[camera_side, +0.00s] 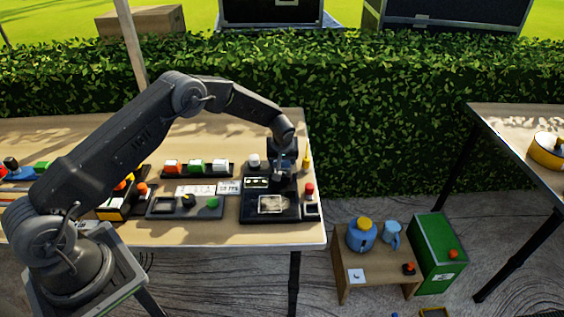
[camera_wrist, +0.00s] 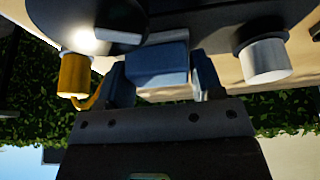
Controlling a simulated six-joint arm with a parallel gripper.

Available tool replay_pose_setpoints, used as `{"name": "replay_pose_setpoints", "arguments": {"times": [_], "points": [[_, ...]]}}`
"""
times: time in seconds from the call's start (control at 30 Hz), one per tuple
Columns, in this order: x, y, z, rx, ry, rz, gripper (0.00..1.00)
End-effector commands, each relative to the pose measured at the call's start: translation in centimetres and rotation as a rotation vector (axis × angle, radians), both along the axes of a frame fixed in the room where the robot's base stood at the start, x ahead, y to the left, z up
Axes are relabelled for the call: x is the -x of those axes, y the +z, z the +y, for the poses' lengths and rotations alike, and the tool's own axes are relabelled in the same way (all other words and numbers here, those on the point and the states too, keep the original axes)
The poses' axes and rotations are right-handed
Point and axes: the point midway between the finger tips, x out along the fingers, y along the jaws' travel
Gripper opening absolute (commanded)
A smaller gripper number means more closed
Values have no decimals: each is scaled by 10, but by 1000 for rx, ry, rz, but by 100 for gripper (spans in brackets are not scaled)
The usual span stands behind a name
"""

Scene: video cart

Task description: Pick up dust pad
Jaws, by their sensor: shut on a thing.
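The dust pad (camera_wrist: 157,64) appears to be the blue block between the two fingers in the wrist view. My gripper (camera_wrist: 162,75) is shut on it, with one finger at each side. In the side view my gripper (camera_side: 281,173) points down over the back right of the black tray (camera_side: 286,213). The pad cannot be made out clearly there, as the wrist and fingers cover it. Whether the pad touches the surface below is not clear.
A white cylinder (camera_side: 254,160) stands left of my gripper and a yellow bottle-like item (camera_side: 307,160) stands right. A red-topped item (camera_side: 309,192) is near the table's right edge. A grey tray (camera_side: 185,207) and coloured blocks (camera_side: 196,166) lie left.

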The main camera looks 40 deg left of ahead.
Motion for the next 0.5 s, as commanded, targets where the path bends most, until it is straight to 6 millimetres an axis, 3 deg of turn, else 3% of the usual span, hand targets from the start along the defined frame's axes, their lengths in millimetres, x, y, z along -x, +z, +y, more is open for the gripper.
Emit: {"name": "replay_pose_setpoints", "arguments": {"times": [0.27, 0.47, 0.5], "points": [[-1, 12, 0, 0, 1, -2, 37], [-1, 46, 1, -2, 2, -5, 37], [6, 49, 11, -2, 6, -1, 37]]}}
